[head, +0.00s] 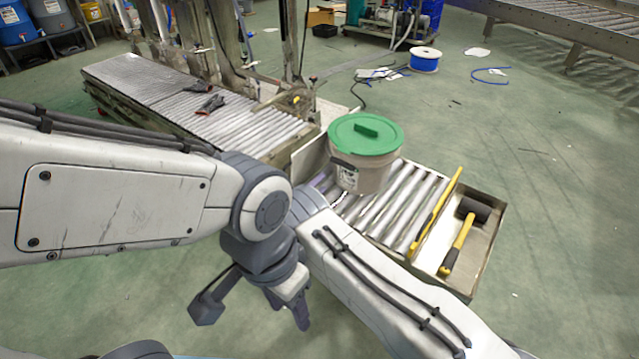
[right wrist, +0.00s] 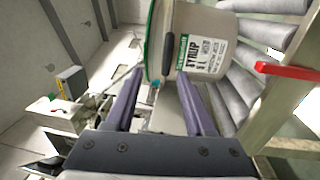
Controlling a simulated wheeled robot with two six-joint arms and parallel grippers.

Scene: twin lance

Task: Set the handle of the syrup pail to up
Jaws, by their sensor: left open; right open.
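The syrup pail (head: 358,175) is off-white with a green lid (head: 365,134) and stands upright on the roller conveyor. A dark strip (head: 344,162), possibly part of the handle, lies against its near side below the lid; I cannot make out the whole handle. In the right wrist view the pail (right wrist: 215,20), its label and the dark strip (right wrist: 168,54) appear turned sideways. My right gripper (right wrist: 160,76) is open, its purple fingertips close to the pail's side with nothing clearly gripped; my arm mostly hides it in the head view. My left gripper (head: 289,308) is open and empty, lower and nearer.
A yellow bar (head: 436,213) and a black-headed mallet (head: 462,240) lie right of the pail at the conveyor's end tray. A longer roller conveyor (head: 190,95) with dark tools runs back left. A blue spool (head: 425,62) stands on the open green floor behind.

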